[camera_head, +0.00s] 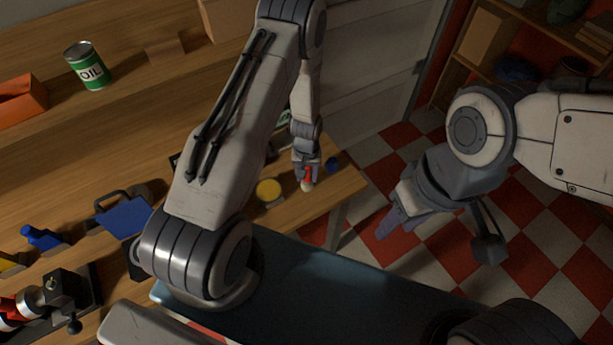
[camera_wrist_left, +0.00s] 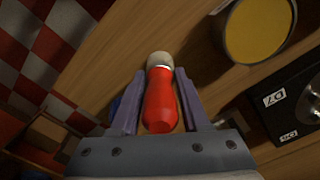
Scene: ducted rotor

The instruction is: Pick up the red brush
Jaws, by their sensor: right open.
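The red brush (camera_wrist_left: 160,100) has a red handle and a pale round tip, and lies lengthwise between the two fingers of my left gripper (camera_wrist_left: 160,75). The fingers are close against both sides of the handle, and the pale tip sticks out past them. In the head view the brush (camera_head: 307,174) shows below my left gripper (camera_head: 306,172), its pale tip down, near the bench's right end. I cannot tell whether the tip touches the bench. My right gripper (camera_head: 388,226) is open and empty, over the checkered floor, away from the bench.
A yellow-topped round tin (camera_head: 269,190) stands close to the left gripper; its yellow top also shows in the left wrist view (camera_wrist_left: 259,28). A small blue thing (camera_head: 333,164) is at the bench edge.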

